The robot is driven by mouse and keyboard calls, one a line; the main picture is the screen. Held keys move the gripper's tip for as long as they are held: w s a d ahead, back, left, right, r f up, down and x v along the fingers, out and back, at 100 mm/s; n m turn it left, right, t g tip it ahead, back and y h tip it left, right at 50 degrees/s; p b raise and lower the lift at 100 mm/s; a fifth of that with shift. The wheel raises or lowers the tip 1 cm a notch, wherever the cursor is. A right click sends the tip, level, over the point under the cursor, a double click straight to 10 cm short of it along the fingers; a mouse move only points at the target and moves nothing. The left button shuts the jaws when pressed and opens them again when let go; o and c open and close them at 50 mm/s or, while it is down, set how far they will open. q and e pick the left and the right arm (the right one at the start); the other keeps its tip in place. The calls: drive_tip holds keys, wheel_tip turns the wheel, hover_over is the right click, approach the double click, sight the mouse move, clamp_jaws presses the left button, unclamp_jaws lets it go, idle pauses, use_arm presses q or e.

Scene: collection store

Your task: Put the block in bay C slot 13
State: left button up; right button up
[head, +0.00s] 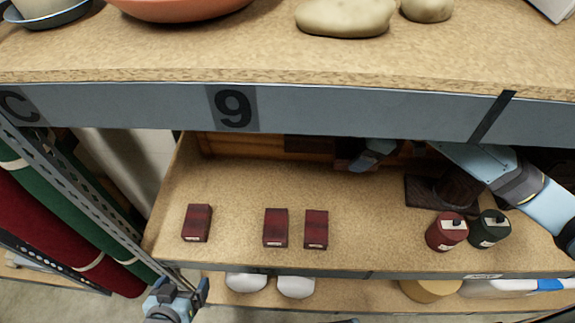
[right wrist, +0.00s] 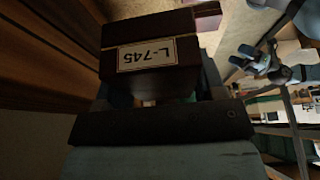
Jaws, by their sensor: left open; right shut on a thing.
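In the right wrist view a dark red-brown block (right wrist: 148,84) with a white label reading L-745 sits in my right gripper, which is shut on it. In the head view my right arm reaches in from the right under the upper shelf. My right gripper (head: 368,157) is partly hidden there, and I cannot clearly make out the held block. My left gripper (head: 176,301) is open and empty at the lower left, in front of the lower shelf; it also shows in the right wrist view (right wrist: 257,60). The upper shelf edge carries a C plate (head: 19,105) and a 9 plate (head: 233,108).
Three dark red blocks (head: 275,227) stand on the lower shelf (head: 235,185). A red jar (head: 447,232) and a dark green jar (head: 490,230) stand at its right. A metal upright (head: 85,200) bounds the left. Free board lies behind the blocks.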

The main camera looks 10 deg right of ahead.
sight(338, 205)
drive_tip(key=shift+s+f, duration=0.15)
drive_tip(key=shift+f, duration=0.2)
wheel_tip(338, 205, down, 19)
drive_tip(key=b, duration=0.2)
drive_tip(key=shift+f+b, duration=0.1)
drive_tip(key=shift+b, duration=0.2)
drive_tip(key=o, duration=1.1)
drive_tip(key=shift+f, duration=0.15)
drive_tip(key=p+v, duration=0.1)
drive_tip(key=v, duration=1.1)
drive_tip(key=shift+s+d, duration=0.1)
drive_tip(key=shift+s, duration=0.1)
